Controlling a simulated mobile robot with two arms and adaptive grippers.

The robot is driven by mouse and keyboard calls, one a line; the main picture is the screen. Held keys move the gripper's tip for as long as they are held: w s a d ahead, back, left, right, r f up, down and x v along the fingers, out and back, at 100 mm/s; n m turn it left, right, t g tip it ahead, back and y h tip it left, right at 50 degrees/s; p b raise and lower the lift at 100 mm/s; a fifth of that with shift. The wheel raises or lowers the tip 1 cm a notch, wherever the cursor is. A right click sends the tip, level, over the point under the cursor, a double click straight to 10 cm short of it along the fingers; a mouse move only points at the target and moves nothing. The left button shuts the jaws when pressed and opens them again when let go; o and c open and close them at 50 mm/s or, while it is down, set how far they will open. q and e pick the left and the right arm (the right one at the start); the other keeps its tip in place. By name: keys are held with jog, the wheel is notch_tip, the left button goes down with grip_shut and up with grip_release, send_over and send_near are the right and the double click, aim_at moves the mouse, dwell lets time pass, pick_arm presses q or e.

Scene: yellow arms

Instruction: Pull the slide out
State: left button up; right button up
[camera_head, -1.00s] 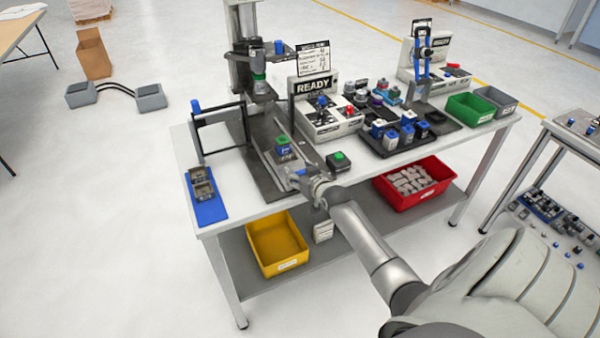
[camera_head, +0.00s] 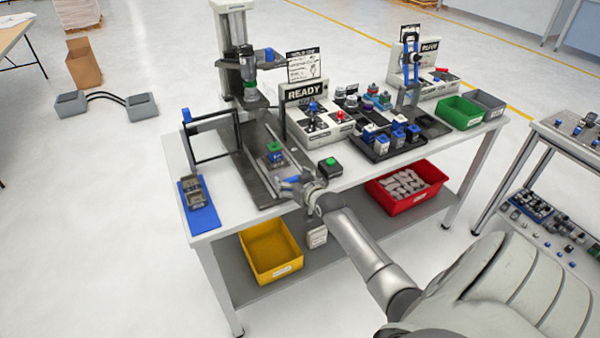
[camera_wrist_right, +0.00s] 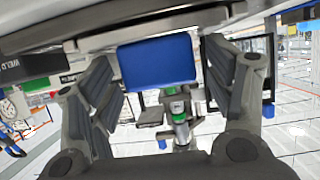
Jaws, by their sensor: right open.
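The slide (camera_head: 260,160) is a dark rail assembly on the left part of the white bench, running from under the press towards the bench's front edge. In the right wrist view the blue handle (camera_wrist_right: 157,62) shows between the two spread grey fingers of my right gripper (camera_wrist_right: 157,85); I see gaps on both sides. My left gripper is not in view.
The press (camera_head: 245,75) stands behind the slide, with a black frame (camera_head: 212,135) to its left. A black box with a green button (camera_head: 331,167) sits close to the right of my gripper. A yellow bin (camera_head: 270,250) and red bin (camera_head: 405,185) are below.

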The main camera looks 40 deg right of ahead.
jog(key=v, duration=1.2)
